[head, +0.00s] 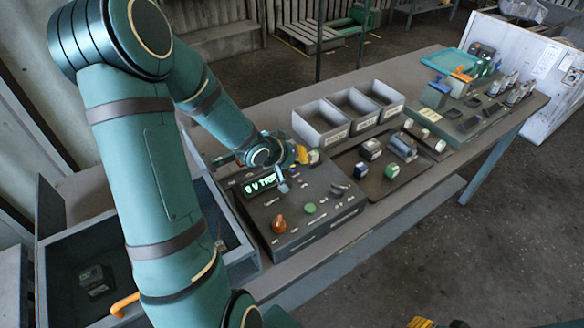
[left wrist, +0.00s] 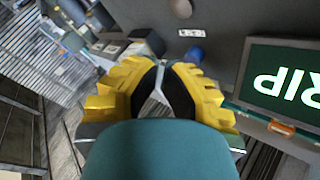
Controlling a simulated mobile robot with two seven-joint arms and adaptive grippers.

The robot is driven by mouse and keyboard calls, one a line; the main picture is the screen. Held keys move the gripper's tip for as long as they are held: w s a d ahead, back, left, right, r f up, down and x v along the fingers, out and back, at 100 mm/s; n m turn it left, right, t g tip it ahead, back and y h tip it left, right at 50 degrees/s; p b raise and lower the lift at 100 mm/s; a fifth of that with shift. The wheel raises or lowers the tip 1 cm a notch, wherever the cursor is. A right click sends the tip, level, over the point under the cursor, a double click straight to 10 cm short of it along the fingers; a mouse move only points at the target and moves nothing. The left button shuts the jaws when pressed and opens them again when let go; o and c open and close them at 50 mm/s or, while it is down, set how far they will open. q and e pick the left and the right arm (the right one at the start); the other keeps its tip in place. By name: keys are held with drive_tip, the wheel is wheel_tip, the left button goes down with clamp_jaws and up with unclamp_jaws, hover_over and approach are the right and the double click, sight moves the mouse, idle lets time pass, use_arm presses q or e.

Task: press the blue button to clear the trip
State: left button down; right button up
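The blue button (left wrist: 195,54) shows in the left wrist view on the grey panel, between a small white label and the display. The display (head: 262,183) glows green and reads "0 V TRIP" on the sloped control box (head: 335,208); it is upside down in the left wrist view (left wrist: 287,84). My left gripper (left wrist: 161,66) has yellow fingers with their tips together and nothing seen held. It hangs over the back of the box, its tips apart from the button in the picture. In the head view the arm partly hides this area. My right gripper (head: 438,322) is mostly cut off at the bottom edge.
The box also carries a green button (head: 310,208) and an orange knob (head: 279,224). Grey bins (head: 322,122) stand behind, and a dark tray (head: 376,184) with small parts lies to the right. A deep open crate (head: 60,262) is at left.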

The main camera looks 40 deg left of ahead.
use_arm(q)
drive_tip(key=shift+f, duration=0.45)
idle(0.6)
drive_tip(key=shift+r, duration=0.1)
drive_tip(key=shift+r+p, duration=0.8)
wheel_tip(320, 180, up, 5)
drive_tip(key=p, duration=0.5)
drive_tip(key=shift+p, duration=0.3)
drive_tip(key=shift+s+f, duration=0.1)
drive_tip(key=shift+s, duration=0.05)
idle(0.4)
